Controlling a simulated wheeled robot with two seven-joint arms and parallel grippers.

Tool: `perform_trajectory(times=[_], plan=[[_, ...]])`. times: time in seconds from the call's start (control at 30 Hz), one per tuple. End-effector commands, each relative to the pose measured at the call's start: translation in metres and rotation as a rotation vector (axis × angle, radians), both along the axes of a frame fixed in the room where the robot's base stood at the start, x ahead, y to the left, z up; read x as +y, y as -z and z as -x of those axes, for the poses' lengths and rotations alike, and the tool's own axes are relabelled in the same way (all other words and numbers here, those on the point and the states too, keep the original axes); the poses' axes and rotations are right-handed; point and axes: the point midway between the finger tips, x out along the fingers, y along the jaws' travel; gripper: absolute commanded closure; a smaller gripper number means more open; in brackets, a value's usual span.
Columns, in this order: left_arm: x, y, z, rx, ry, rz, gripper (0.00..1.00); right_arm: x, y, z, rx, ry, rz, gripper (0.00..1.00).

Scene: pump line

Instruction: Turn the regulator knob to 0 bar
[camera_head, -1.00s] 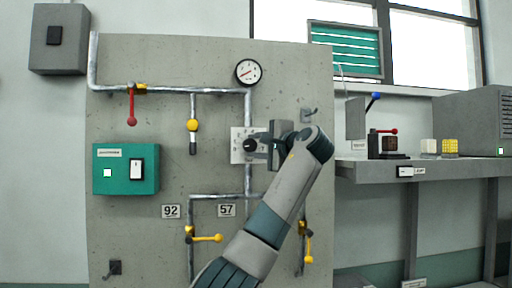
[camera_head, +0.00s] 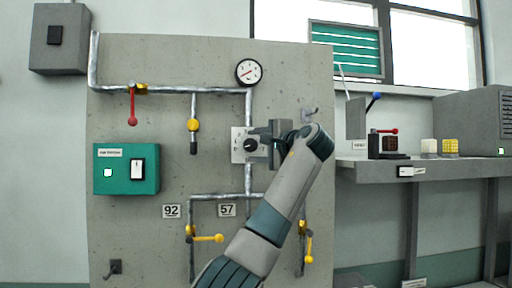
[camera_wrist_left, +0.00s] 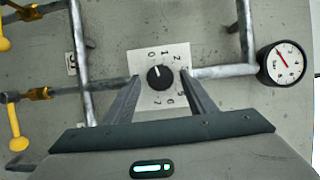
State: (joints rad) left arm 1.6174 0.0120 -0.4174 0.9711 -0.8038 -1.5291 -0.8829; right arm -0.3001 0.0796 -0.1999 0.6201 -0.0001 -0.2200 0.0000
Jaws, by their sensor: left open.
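The regulator knob (camera_wrist_left: 160,77) is round and black with a white mark, on a white plate (camera_wrist_left: 146,60) with printed numbers. In the left wrist view its mark points up and slightly left; I cannot surely read which number it meets. The knob also shows in the head view (camera_head: 250,145). My left gripper (camera_wrist_left: 159,76) is open, with one finger on each side of the knob and small gaps visible; it faces the panel in the head view (camera_head: 265,146). A round pressure gauge (camera_head: 249,72) with a red needle sits above the knob. My right gripper is not in view.
Pipes with a red-handled valve (camera_head: 132,105) and yellow-handled valves (camera_head: 193,126) run across the concrete panel (camera_head: 120,230). A green switch box (camera_head: 126,169) is at left. A shelf (camera_head: 440,168) with small items stands at right.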

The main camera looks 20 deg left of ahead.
Motion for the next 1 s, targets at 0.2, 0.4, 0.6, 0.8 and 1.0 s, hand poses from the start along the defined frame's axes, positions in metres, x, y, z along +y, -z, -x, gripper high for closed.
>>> perform_trajectory(times=[0.2, 0.4, 0.6, 0.8, 1.0], plan=[[-0.007, 0.001, 0.005, -0.001, 0.000, -0.001, 0.49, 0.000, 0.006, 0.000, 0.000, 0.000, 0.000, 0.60], [-0.028, 0.003, 0.020, -0.003, 0.003, -0.001, 0.49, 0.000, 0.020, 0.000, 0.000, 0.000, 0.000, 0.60], [-0.059, 0.003, 0.042, -0.003, 0.003, -0.001, 0.49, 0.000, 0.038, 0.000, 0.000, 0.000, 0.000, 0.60], [-0.093, 0.003, 0.066, -0.002, 0.004, 0.000, 0.49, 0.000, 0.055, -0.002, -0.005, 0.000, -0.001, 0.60], [-0.115, 0.001, 0.083, -0.002, 0.002, 0.000, 0.49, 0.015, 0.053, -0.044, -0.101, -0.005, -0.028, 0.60]])
